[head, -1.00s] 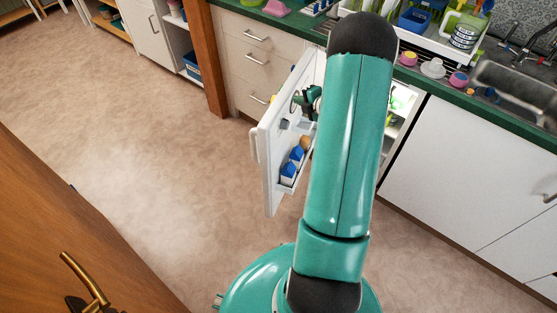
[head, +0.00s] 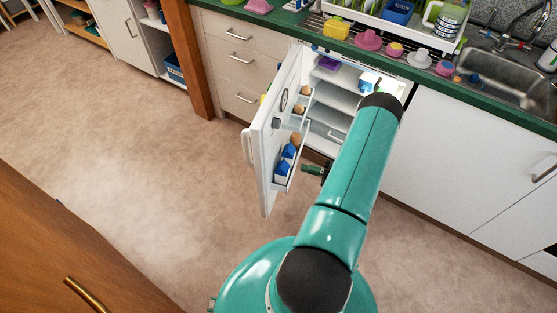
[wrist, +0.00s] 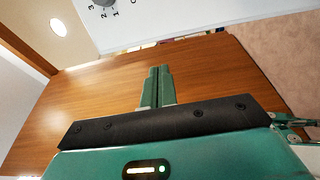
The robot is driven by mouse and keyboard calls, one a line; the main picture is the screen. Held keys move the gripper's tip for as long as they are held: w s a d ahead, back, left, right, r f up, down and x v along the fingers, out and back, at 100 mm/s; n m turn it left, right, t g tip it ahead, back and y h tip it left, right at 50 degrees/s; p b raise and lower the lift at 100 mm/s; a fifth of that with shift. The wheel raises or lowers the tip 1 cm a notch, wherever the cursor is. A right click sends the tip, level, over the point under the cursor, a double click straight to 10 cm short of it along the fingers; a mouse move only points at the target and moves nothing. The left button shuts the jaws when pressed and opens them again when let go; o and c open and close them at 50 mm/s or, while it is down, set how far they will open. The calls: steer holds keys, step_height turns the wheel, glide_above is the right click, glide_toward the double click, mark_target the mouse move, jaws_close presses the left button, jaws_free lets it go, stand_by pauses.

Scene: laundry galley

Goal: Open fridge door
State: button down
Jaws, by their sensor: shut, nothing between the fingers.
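The white fridge door (head: 265,155) stands wide open in the head view, swung out to the left of the fridge. Its handle (head: 247,148) is on the outer face. The door's inner shelves hold blue-and-white cartons and brown eggs. The fridge interior (head: 335,98) shows bare shelves, a purple item and a white-and-blue item. My gripper (head: 308,169) is in front of the fridge opening, just right of the door's inner side, partly hidden by my arm. In the wrist view my gripper (wrist: 157,72) has its fingers together and empty, with a white dial panel at the top.
A green counter with dishes and a sink (head: 515,80) runs above the fridge. White cabinets (head: 440,150) stand right and drawers (head: 240,65) left. A wooden door (head: 70,240) is at lower left. The floor (head: 130,120) left of the fridge door is clear.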

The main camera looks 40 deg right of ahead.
mark_target(264, 158)
steer(key=x, duration=1.3)
steer(key=shift+w, duration=0.35)
steer(key=shift+a, duration=0.1)
steer(key=w+a+m+t+h, duration=0.1)
steer(key=w+a+h, duration=0.1)
steer(key=w+a, duration=0.4)
steer(key=w, duration=0.5)
steer(key=shift+w+m, duration=0.25)
steer(key=shift+m, duration=0.05)
steer(key=shift+s+a, duration=0.1)
steer(key=shift+a, duration=0.05)
